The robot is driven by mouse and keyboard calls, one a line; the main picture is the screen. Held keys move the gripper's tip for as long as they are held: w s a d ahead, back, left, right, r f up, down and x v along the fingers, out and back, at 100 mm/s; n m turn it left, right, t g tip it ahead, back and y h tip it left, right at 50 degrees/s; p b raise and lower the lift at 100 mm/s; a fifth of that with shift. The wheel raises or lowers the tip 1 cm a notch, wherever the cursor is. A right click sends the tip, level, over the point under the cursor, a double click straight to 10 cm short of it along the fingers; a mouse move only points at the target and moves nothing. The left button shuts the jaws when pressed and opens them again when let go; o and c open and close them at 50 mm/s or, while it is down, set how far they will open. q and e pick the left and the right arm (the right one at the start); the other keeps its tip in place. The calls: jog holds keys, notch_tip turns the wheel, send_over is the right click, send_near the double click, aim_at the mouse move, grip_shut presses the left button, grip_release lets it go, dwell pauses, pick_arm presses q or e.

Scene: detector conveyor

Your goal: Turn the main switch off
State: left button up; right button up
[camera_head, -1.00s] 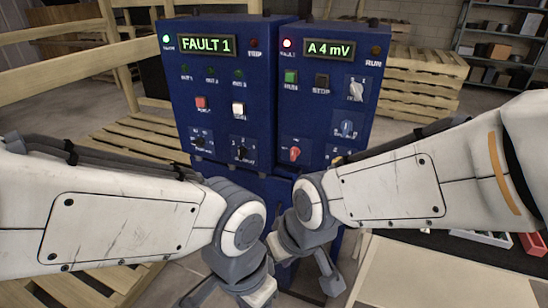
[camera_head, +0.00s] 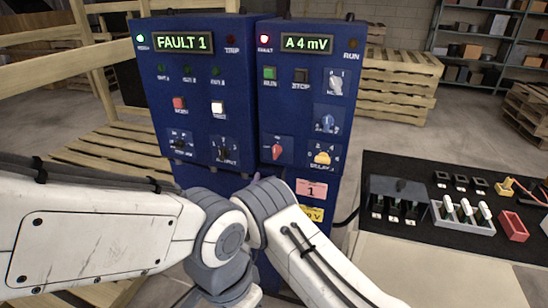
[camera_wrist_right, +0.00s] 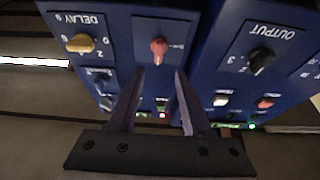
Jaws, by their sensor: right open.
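The red rotary switch (camera_head: 277,149) sits low on the right blue cabinet, on a dark plate. Its label is too small to read surely. In the right wrist view the red knob (camera_wrist_right: 158,50) appears upside down, just beyond and between the fingertips. My right gripper (camera_wrist_right: 160,74) is open and empty, its two fingers pointing at the knob without visible contact. In the head view the right wrist is raised below the red switch and its fingers are mostly hidden. My left arm's wrist (camera_head: 222,245) is low in front of the cabinets; its fingers are not clearly visible.
A yellow DELAY knob (camera_head: 321,157) and a blue knob (camera_head: 327,123) are right of the red switch. A black OUTPUT knob (camera_head: 222,150) is on the left cabinet. A dark bench (camera_head: 385,170) with small parts stands right. Pallets stand behind.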

aim_at(275, 154)
jog(key=p+x, duration=0.2)
jog(key=x, duration=0.8)
jog(key=shift+d, duration=0.1)
grip_shut()
